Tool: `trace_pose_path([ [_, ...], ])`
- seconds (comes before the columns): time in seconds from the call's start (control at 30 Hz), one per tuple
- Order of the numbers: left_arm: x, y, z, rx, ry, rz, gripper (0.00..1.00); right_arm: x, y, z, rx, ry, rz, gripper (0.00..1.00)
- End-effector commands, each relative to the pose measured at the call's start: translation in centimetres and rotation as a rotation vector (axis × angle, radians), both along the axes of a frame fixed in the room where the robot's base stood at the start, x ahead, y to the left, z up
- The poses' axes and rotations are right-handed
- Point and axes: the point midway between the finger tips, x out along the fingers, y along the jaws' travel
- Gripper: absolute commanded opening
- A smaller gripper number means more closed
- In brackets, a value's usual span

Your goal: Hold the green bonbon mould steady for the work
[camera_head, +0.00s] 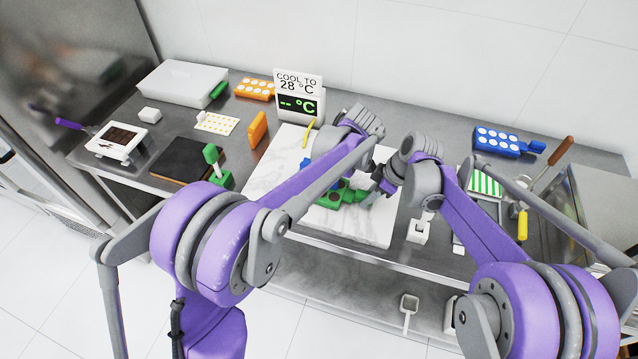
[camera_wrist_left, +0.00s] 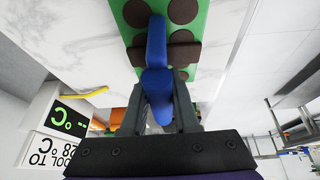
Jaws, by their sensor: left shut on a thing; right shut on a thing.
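The green bonbon mould (camera_head: 326,203) lies on the pale marble slab (camera_head: 380,226), partly hidden by my arms in the head view. Its dark brown cavities show at the top of the left wrist view, where the mould (camera_wrist_left: 196,22) is close ahead. My left gripper (camera_wrist_left: 162,78) is shut on a blue tool (camera_wrist_left: 156,45) with a dark crosswise edge over the mould; whether it touches the mould I cannot tell. My right gripper (camera_head: 378,184) is shut at the mould's right end, seemingly on its green handle; the exact contact is partly hidden.
A display sign (camera_head: 300,97) reading "COOL TO 28 °C" stands behind the slab. An orange mould (camera_head: 254,89) and a blue mould (camera_head: 497,141) lie farther back.

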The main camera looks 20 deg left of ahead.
Motion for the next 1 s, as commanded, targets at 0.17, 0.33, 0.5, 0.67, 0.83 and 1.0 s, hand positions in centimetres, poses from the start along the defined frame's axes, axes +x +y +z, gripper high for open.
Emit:
trace_pose_path([
  [0.17, 0.2, 0.0, 0.0, 0.0, 0.0, -0.001, 0.0, 0.0, 0.0, 0.0, 0.0, 0.0, 0.0, 0.0],
  [0.33, 1.4, -0.2, -0.1, 0.0, 0.0, 0.0, 0.0, 0.0, 0.0, 0.0, 0.0, 0.0, 0.001, 0.0],
  [0.5, 2.9, -0.3, -0.3, 0.0, -0.001, 0.0, 0.0, 0.0, 0.1, 0.0, 0.0, 0.001, 0.001, 0.0],
  [0.67, 3.5, -0.4, -0.3, 0.0, -0.001, 0.0, 0.0, 0.0, 0.1, 0.0, 0.0, 0.001, 0.001, 0.0],
  [0.83, 3.5, -0.4, -0.4, -0.001, -0.001, 0.0, 0.0, 0.0, 0.0, 0.0, 0.0, 0.001, 0.001, 0.0],
  [1.0, 3.5, -0.4, -0.1, -0.001, 0.0, 0.0, 0.0, 0.0, 0.0, 0.0, 0.001, 0.0, 0.001, 0.0],
])
